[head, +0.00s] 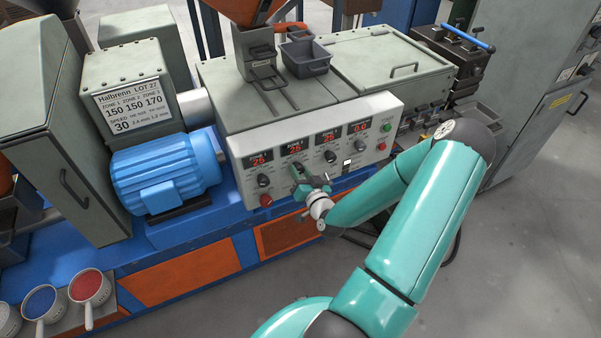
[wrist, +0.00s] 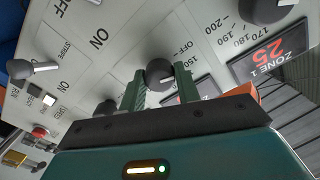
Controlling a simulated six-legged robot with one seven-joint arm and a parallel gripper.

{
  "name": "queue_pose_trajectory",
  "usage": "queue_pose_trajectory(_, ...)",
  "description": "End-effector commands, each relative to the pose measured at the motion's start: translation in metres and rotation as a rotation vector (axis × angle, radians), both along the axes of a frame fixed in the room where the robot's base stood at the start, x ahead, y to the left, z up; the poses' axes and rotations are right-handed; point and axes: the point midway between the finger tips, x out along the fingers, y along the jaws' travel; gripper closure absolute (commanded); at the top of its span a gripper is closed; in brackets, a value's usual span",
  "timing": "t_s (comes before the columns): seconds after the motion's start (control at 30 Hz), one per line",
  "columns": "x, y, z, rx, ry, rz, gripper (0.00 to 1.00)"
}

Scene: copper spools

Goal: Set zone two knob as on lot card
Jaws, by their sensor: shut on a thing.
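The lot card (head: 133,107), headed "Halbrenn LOT 27", is on the grey box at the left. It reads 150, 150, 170 for zones 1 to 3 and speed 30. The control panel (head: 240,151) has red displays showing 25 for all three zones and 0.0 at the right. My gripper (head: 303,178) is at the second knob from the left, mostly hidden there. In the wrist view, the green fingers of my gripper (wrist: 160,88) are shut on the dark zone two knob (wrist: 159,72). A pale mark shows on the knob; its exact setting is hard to read.
The zone one knob (head: 263,181) and zone three knob (head: 330,156) stand close on either side. A red button (head: 266,200) sits at the panel's lower left. A blue motor (head: 165,172) is left of the panel. Grey floor lies open at the right.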

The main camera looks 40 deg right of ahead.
Motion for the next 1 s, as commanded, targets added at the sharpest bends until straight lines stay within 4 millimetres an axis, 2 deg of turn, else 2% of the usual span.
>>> queue_pose_trajectory(0.37,-0.0004,0.0,0.0001,0.173,-0.05,-0.001,0.91)
queue_pose_trajectory(0.87,-0.0006,0.0,0.0,0.198,-0.057,-0.001,0.91)
queue_pose_trajectory(0.9,-0.0006,0.0,0.0,0.198,-0.057,-0.001,0.62)
queue_pose_trajectory(1.0,-0.0005,-0.0001,0.0,0.198,-0.057,-0.001,0.46)
